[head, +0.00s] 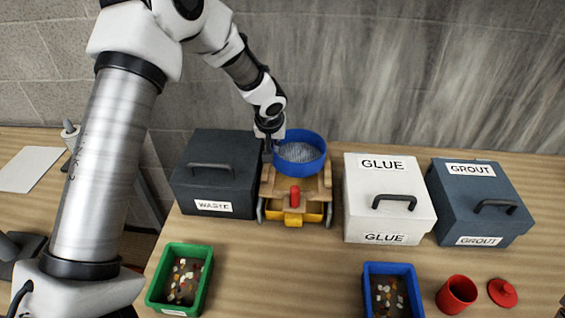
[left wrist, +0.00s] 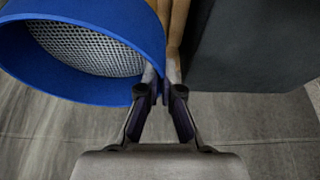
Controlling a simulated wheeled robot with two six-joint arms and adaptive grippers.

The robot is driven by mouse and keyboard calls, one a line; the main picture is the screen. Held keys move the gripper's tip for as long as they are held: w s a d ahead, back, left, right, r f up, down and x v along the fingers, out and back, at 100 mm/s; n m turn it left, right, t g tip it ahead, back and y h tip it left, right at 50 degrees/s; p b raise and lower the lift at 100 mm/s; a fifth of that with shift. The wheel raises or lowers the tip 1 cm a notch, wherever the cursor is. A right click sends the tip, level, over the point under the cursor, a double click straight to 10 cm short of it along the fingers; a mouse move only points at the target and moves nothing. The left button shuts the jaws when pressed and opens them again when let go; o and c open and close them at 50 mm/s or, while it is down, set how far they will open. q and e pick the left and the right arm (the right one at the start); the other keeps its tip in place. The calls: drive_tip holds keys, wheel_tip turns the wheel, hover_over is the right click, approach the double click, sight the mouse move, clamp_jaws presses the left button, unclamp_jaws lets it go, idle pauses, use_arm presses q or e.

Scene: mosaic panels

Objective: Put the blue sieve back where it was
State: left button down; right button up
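The blue sieve (head: 300,142) is a round blue ring with a grey mesh, at the top of a wooden stand (head: 268,188) with a red knob and a yellow tray. My left gripper (head: 268,147) is at the sieve's left rim. In the left wrist view the sieve (left wrist: 100,92) fills the upper left, and my left gripper's fingertips (left wrist: 160,80) are close together at its rim. They look closed on the rim's edge, though the contact is partly hidden. My right gripper is not in view.
A dark WASTE box (head: 212,150) stands close left of the stand. A white GLUE box (head: 372,225) and a blue-grey GROUT box (head: 475,225) stand to the right. A green bin (head: 154,290), a blue bin (head: 414,300), a red cup (head: 456,294) and a red lid (head: 503,292) are in front.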

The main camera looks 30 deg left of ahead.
use_arm(q)
drive_tip(key=f, duration=0.2)
drive_tip(key=s+f, duration=0.1)
drive_tip(key=f, duration=0.1)
drive_tip(key=shift+f, duration=0.45)
drive_tip(key=shift+w+f, duration=0.15)
drive_tip(key=shift+w, duration=0.2)
drive_tip(key=c, duration=1.4)
unclamp_jaws()
drive_tip(key=shift+o, duration=0.4)
drive_tip(key=shift+s, duration=0.2)
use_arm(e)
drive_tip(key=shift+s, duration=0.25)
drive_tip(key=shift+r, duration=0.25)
use_arm(q)
drive_tip(key=b+v, duration=0.3)
drive_tip(key=v, duration=0.1)
drive_tip(key=shift+s+d+r, duration=0.1)
drive_tip(key=shift+s+r, duration=0.05)
drive_tip(key=shift+r, duration=0.1)
drive_tip(key=v, duration=0.3)
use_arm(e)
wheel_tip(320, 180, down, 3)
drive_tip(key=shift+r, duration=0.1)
